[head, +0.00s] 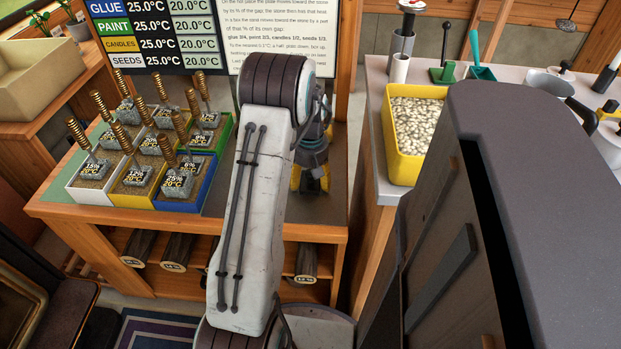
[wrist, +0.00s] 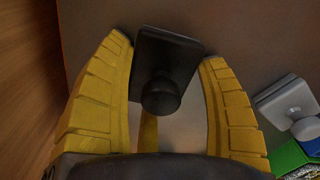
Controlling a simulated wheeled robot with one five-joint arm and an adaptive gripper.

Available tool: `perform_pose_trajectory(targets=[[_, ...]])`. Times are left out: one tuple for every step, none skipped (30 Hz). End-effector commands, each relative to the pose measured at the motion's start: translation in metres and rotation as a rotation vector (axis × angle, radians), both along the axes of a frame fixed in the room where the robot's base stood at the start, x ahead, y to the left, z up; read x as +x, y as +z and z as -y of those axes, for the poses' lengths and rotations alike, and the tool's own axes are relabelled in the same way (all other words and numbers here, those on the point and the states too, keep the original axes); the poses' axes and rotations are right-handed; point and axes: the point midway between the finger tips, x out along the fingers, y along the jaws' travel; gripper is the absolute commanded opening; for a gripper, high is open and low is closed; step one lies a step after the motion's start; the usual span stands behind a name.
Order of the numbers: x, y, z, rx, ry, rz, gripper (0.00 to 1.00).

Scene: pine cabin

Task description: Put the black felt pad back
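The black felt pad (wrist: 178,52), a dark square plate with a round knob (wrist: 161,96), lies on a dark grey surface in the wrist view. In the head view my gripper (head: 311,180) points down over the right part of the wooden bench (head: 250,228), partly behind my arm. The pad is hidden there.
Colored sand boxes with several grey blocks and coil-handled rods (head: 145,165) stand left of my arm. In the wrist view a grey block (wrist: 287,101) lies right of the fingers. A yellow bin of pale pebbles (head: 408,165) stands on the right counter. A sign (head: 155,35) is behind.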

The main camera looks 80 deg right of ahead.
Motion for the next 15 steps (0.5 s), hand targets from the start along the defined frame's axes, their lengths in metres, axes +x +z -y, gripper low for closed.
perform_pose_trajectory(targets=[[0.0,0.0004,0.0,0.0,0.0,0.0,0.71],[0.0,0.0004,0.0,0.0,0.0,0.0,0.74],[0.0,0.0004,0.0,0.0,0.0,0.0,0.78],[0.0,0.0004,0.0,0.0,0.0,0.0,0.8],[0.0001,0.0004,0.0001,0.0,0.0,0.0,0.83],[0.0001,0.0005,0.0001,0.0,0.0,0.0,0.86],[0.0001,0.0005,0.0001,0.0,0.0,0.0,0.86],[0.0001,0.0005,0.0001,0.0,0.0,0.0,0.86],[0.0001,0.0005,0.0001,0.0,0.0,0.0,0.86],[0.0001,0.0005,0.0001,0.0,0.0,0.0,0.86],[0.0001,0.0005,0.0001,0.0,0.0,0.0,0.86],[0.0001,0.0006,0.0001,0.0,0.0,0.0,0.86],[0.0,0.001,0.0001,0.0,0.0,0.0,0.86],[0.0,0.0018,0.0001,0.0,0.0,0.0,0.86],[0.0,0.0035,0.0002,-0.001,0.0,0.0,0.86]])
